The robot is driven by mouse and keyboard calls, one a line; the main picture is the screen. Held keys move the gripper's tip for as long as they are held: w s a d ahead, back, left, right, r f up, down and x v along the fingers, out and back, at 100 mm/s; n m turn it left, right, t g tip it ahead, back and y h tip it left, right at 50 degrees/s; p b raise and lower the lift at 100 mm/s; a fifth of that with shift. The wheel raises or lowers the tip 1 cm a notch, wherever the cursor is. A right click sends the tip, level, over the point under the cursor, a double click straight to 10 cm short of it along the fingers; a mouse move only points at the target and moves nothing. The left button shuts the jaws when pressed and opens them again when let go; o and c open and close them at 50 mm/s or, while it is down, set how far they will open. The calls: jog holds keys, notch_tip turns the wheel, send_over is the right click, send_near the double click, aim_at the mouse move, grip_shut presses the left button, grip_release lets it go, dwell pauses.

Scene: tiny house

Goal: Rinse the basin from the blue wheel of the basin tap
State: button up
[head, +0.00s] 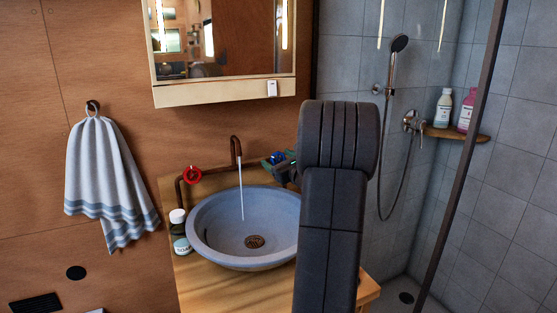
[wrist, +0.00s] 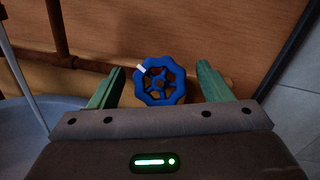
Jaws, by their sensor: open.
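The blue wheel (wrist: 161,82) of the basin tap sits between the two green fingers of my gripper (wrist: 155,85) in the wrist view, with a gap on each side. In the head view the blue wheel (head: 277,158) is small and partly covered by my open gripper (head: 274,162). The red wheel (head: 192,175) is at the left end of the copper pipe. Water (head: 241,190) runs from the spout (head: 236,146) into the grey round basin (head: 200,236). The stream also shows at the left of the wrist view (wrist: 20,75). My arm hides the basin's right side.
A soap bottle (head: 180,232) stands close to the basin's left on the wooden counter (head: 228,289). A mirror cabinet (head: 222,93) hangs above. A striped towel (head: 103,178) hangs at left. A shower with a glass-edge frame (head: 462,160) is at right.

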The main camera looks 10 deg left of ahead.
jog(key=shift+a, duration=0.1)
jog(key=c, duration=1)
jog(key=shift+o, duration=0.2)
jog(key=shift+m, duration=0.5)
jog(key=m+h, duration=0.1)
jog(key=m, duration=0.1)
jog(key=m+t+b, duration=0.1)
jog(key=shift+f+m+t+h, duration=0.1)
jog(key=shift+m+t+h, duration=0.2)
jog(key=shift+m+h, duration=0.1)
jog(key=m+h+b, duration=0.1)
jog(key=m, duration=0.2)
jog(key=shift+m+t+h, duration=0.4)
jog(key=m+h, duration=0.1)
jog(key=m, duration=0.2)
jog(key=m+h+b, duration=0.1)
jog(key=m+h, duration=0.1)
jog(key=m, duration=0.2)
jog(key=shift+w+h, duration=0.1)
jog(key=shift+h, duration=0.2)
jog(key=o, duration=1)
jog(key=shift+c, duration=0.2)
